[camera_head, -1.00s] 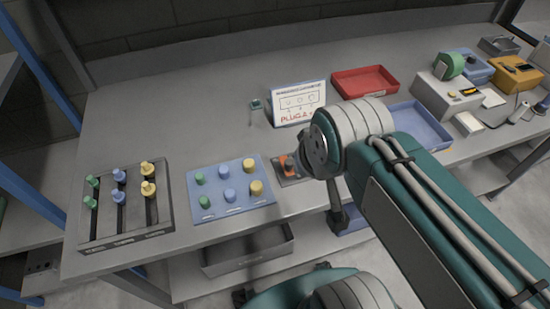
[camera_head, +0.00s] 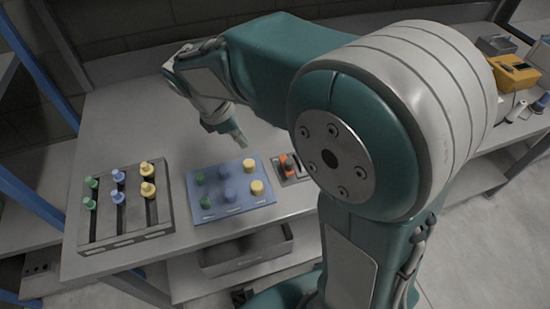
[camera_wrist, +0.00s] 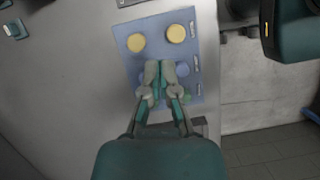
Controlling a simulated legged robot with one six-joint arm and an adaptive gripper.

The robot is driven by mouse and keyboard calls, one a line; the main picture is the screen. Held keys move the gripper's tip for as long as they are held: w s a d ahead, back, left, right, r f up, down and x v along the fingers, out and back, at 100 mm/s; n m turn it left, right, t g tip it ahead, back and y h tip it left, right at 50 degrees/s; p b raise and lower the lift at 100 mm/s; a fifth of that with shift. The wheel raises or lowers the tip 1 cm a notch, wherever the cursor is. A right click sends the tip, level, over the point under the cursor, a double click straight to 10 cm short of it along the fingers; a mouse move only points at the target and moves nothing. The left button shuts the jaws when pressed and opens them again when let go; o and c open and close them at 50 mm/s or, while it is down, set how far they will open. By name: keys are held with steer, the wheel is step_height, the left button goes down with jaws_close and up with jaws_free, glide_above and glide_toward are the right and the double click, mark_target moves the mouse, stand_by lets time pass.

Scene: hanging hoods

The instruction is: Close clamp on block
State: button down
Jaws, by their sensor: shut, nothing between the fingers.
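The clamp (camera_head: 286,167) is a small orange and dark device on a grey plate, on the bench just right of the blue board in the head view. My arm's elbow stands close to its right. I cannot make out a separate block in it or the position of its lever. My gripper (camera_head: 239,141) points down above the back of the blue board, left of the clamp. In the wrist view my gripper (camera_wrist: 160,68) has its fingertips together with nothing between them, over the board. The clamp is not clearly visible in the wrist view.
The blue board (camera_head: 233,207) carries green, blue and yellow pegs. A dark slotted rack (camera_head: 165,200) with similar pegs stands to its left. A grey bin (camera_head: 245,255) is below the bench edge. A yellow device (camera_head: 515,72) is at far right. The back left bench is clear.

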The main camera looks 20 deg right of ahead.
steer(key=shift+d, duration=0.15)
steer(key=x, duration=0.9)
steer(key=shift+f, duration=0.15)
steer(key=d, duration=0.3)
steer(key=shift+s+f, duration=0.3)
steer(key=shift+f, duration=0.1)
steer(key=shift+d, duration=0.6)
